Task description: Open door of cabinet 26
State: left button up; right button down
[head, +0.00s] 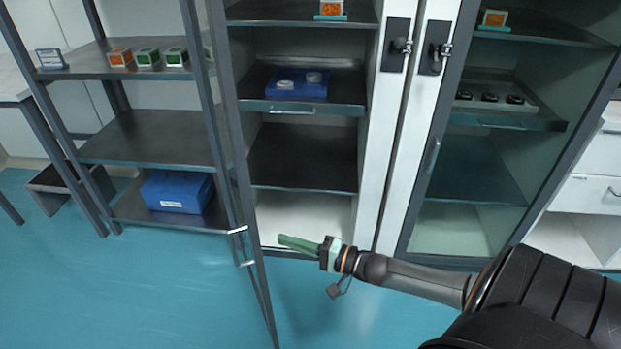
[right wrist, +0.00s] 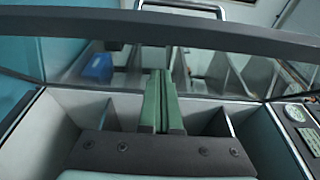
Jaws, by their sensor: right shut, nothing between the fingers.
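A cabinet (head: 305,170) in the middle of the head view has its left bay uncovered. A dark-framed door (head: 262,290), seen nearly edge-on, stands swung out at the left of this bay, its handle (head: 246,263) low on the frame. The right glass door (head: 470,190) looks closed, with a handle (head: 432,155). I cannot read the number 26 anywhere. My right gripper (head: 284,241), with green fingers, is shut and empty before the bay's lower part, right of the swung door. The fingers (right wrist: 162,100) lie together in the right wrist view. My left gripper is not in view.
An open rack (head: 150,135) with small boxes and a blue bin (head: 177,190) stands left of the door. Two black lock plates (head: 396,45) sit on the white uprights. White drawers (head: 590,195) are at the right. The teal floor (head: 130,290) is clear at lower left.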

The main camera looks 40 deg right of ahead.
jog(key=shift+w+a, duration=0.3)
jog(key=shift+a, duration=0.65)
jog(key=shift+w+a, duration=0.3)
jog(key=shift+a, duration=0.65)
